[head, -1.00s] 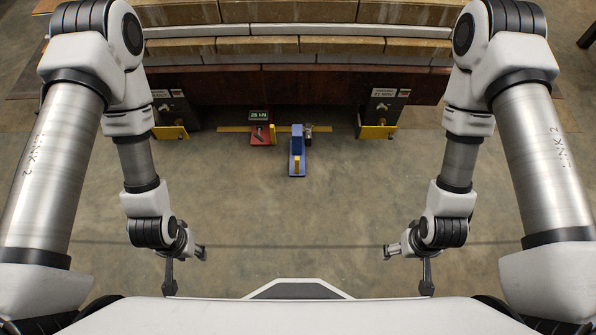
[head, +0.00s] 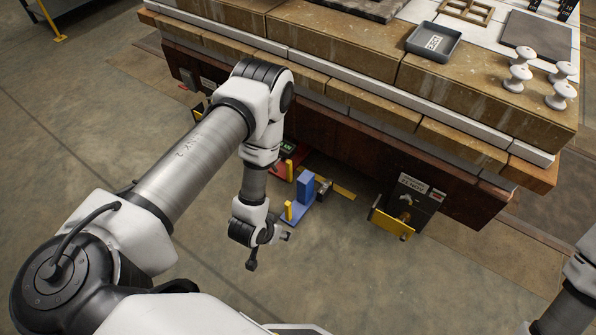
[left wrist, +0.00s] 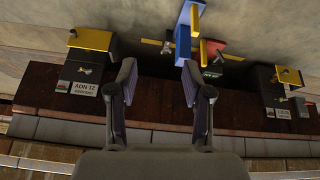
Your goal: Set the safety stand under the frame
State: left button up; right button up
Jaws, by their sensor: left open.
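A blue stand-like device with a yellow upright handle (head: 306,189), likely the safety stand, stands on the floor at the near edge of the frame. In the left wrist view its blue body (left wrist: 183,45) shows beyond the right fingertip. The dark red-brown frame (head: 340,133) runs above and behind it. A red device with a small green display (head: 284,166) sits to its left, partly hidden by my left arm. My left gripper (head: 269,251) is open and empty, near and apart from the blue device; its spread fingers show in the left wrist view (left wrist: 158,78). My right gripper is out of view.
Black boxes with yellow plates stand by the frame; one is at the right (head: 404,208). A yellow strip (head: 340,190) lies on the floor by the blue device. Above, the stack bears a grey tray (head: 433,42) and white insulators (head: 540,75). Floor in front is clear.

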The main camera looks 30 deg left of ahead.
pick_arm(q)
jog(key=w+a+f+t+b, duration=0.2)
jog(key=w+f+b, duration=0.3)
jog(key=f, duration=0.6)
jog(key=m+t+b, duration=0.2)
jog(key=t+b, duration=0.8)
jog(key=b, duration=1.2)
send_near(286, 208)
jog(key=w, duration=0.4)
jog(key=shift+w+a+h, duration=0.1)
jog(key=shift+w+h, duration=0.05)
jog(key=shift+h, duration=0.45)
jog(key=w+b, duration=0.1)
jog(key=w, duration=0.1)
jog(key=w+b, duration=0.1)
jog(key=w, duration=0.1)
jog(key=w+b, duration=0.1)
jog(key=w, duration=0.1)
jog(key=shift+w+d, duration=0.25)
jog(key=shift+w, duration=0.05)
jog(key=shift+w+r, duration=0.1)
jog(key=shift+w, duration=0.05)
grip_shut()
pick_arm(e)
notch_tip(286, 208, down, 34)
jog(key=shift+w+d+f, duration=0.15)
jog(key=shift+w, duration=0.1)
